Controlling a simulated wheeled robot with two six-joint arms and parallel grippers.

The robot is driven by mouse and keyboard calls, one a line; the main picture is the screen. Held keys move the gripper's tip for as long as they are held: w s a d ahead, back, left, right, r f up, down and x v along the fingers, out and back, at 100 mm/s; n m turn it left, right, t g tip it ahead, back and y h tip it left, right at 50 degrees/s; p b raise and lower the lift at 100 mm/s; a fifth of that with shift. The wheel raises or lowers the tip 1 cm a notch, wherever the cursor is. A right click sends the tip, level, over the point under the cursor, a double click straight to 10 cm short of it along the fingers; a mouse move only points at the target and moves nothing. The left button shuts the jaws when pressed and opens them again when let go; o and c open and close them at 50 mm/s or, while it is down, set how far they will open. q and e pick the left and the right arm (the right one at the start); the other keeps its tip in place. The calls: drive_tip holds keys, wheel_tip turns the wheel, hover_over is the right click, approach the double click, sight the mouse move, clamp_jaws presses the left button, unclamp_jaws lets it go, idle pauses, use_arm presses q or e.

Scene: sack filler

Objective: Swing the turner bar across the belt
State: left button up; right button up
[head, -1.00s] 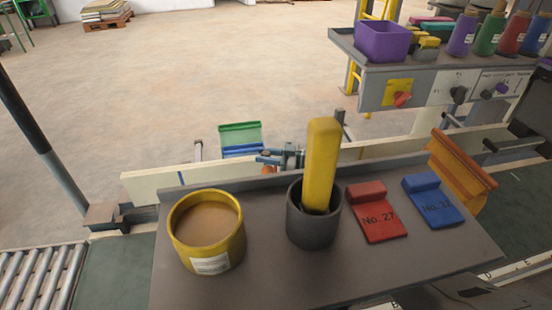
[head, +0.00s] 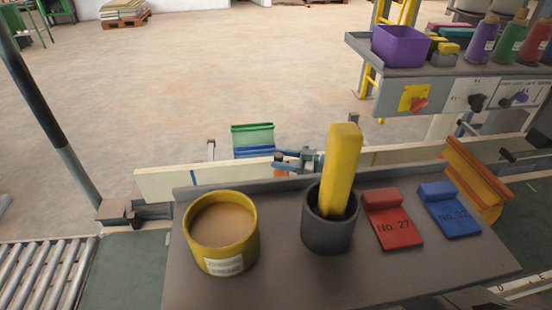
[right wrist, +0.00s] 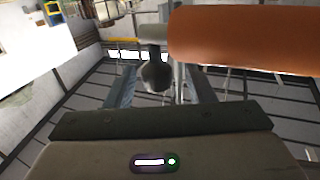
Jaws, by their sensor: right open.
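In the right wrist view a thick orange bar (right wrist: 245,36), seemingly the turner bar, fills the upper right. A grey piece and a dark rounded knob (right wrist: 155,75) are at its left end. My right gripper (right wrist: 158,92) is open, its two blue-grey fingers on either side of the knob; whether they touch it I cannot tell. In the head view my right gripper (head: 284,160) shows beyond the shelf, beside a small orange patch (head: 281,172) that seems to be the bar's end. The shelf and yellow scoop hide most of the bar and arm. My left gripper is not in view.
A grey shelf (head: 275,275) in front holds a yellow tin (head: 250,240), a dark cup (head: 328,235) with an upright yellow scoop (head: 342,165), and red (head: 397,225) and blue tags (head: 453,215). A cream rail (head: 170,182) runs behind it. Rollers (head: 40,270) lie left.

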drive_tip(key=v, duration=0.8)
drive_tip(key=shift+b, duration=0.4)
drive_tip(key=shift+s, duration=0.1)
